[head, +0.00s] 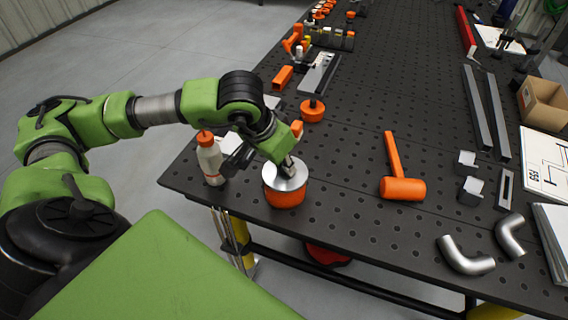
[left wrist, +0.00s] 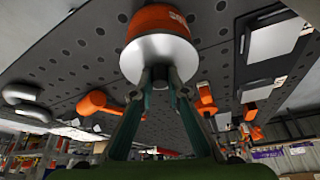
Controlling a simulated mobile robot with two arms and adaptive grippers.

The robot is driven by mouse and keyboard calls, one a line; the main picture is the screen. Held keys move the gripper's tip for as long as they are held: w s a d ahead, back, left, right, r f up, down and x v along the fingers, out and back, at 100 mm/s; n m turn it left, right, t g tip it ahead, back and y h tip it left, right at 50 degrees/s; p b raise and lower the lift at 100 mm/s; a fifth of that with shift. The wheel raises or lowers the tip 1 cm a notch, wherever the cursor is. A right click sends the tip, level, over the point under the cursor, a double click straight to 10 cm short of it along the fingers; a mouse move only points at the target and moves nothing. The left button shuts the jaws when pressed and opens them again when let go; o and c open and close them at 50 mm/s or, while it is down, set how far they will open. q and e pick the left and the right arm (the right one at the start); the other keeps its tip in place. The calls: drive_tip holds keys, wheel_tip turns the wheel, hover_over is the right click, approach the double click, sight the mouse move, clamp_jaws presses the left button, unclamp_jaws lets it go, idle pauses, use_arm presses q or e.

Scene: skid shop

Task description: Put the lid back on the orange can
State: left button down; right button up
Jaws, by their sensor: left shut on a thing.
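The orange can (head: 285,197) stands upright near the front left edge of the black perforated table. The round silver lid (head: 277,181) is over its top, roughly centred; I cannot tell whether a thin gap is left between them. My left gripper (head: 289,166) comes down from above and is shut on the lid, at its middle. In the left wrist view, which looks upside down, the gripper fingers (left wrist: 163,77) meet at the lid (left wrist: 160,52), with the orange can (left wrist: 155,18) behind it. The part between the fingertips is hidden. My right gripper is not in view.
A white bottle with an orange cap (head: 209,160) stands just left of the can, close to my left wrist. An orange mallet (head: 402,188) lies to the right. Steel pipe elbows (head: 465,259) lie at the front right. The table between can and mallet is clear.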

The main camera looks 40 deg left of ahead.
use_arm(q)
drive_tip(key=shift+b, duration=0.45)
idle(0.6)
idle(0.4)
drive_tip(key=c, duration=1.9)
unclamp_jaws()
drive_tip(key=o, duration=0.5)
drive_tip(key=shift+r, duration=0.1)
drive_tip(key=shift+r+p, duration=1.8)
drive_tip(key=shift+r, duration=1.65)
